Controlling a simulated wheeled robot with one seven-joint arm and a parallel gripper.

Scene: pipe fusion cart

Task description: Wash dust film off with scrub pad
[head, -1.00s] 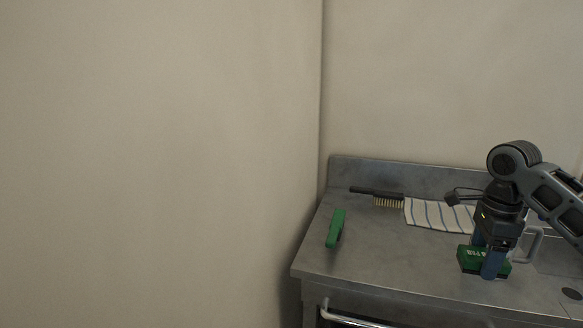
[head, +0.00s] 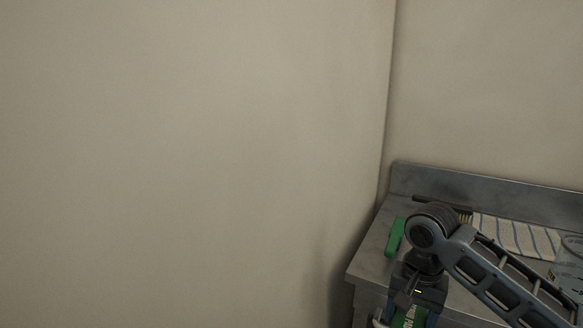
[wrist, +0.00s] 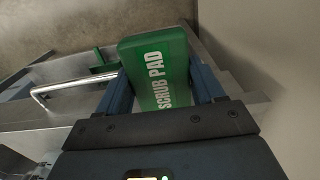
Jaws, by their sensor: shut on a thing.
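The scrub pad (wrist: 155,68) is a green block with "SCRUB PAD" in white letters. My gripper (wrist: 158,85) is shut on it, with one blue finger on each side in the wrist view. In the head view my gripper (head: 408,312) is low at the picture's bottom edge, by the front of the metal cart top (head: 374,253). The pad (head: 410,317) shows there only in part, cut off by the frame. No dust film can be made out in these frames.
A green-handled object (head: 395,237) lies at the cart's left end. A brush (head: 428,200), partly hidden by my arm, and a striped cloth (head: 515,236) lie along the raised back edge. A metal handle bar (wrist: 75,86) runs along the cart front.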

